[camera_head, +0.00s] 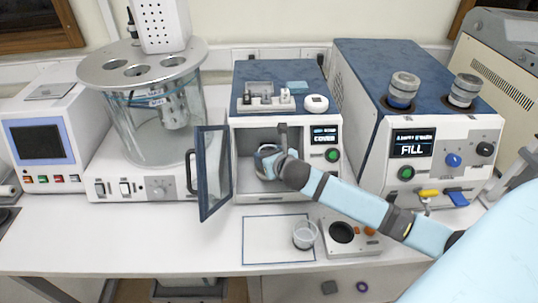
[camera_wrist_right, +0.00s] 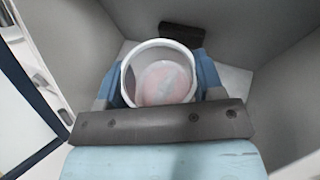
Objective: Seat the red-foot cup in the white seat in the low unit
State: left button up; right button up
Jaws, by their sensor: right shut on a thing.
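The low unit (camera_head: 236,111) is the white, blue-topped box in the middle of the bench, with its glass door (camera_head: 213,172) swung open to the left. My right gripper (camera_head: 272,163) is inside its chamber. In the right wrist view the gripper (camera_wrist_right: 160,85) is shut on a round cup (camera_wrist_right: 126,84), one blue finger on each side. The cup has a pale rim and looks pinkish at the bottom. Its foot is hidden, and I cannot make out the white seat or whether the cup touches it. My left gripper is not in view.
A glass-vessel bath (camera_head: 120,185) is on the left; a FILL machine (camera_head: 420,175) is on the right. Chamber walls surround my gripper closely.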

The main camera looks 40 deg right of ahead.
jog(key=shift+f, duration=0.15)
jog(key=shift+f, duration=0.6)
jog(key=o, duration=1)
jog(key=shift+o, duration=0.2)
jog(key=shift+s, duration=0.1)
jog(key=b+v, duration=0.1)
jog(key=v, duration=1.2)
jog(key=shift+s+r, duration=0.15)
jog(key=shift+s, duration=0.15)
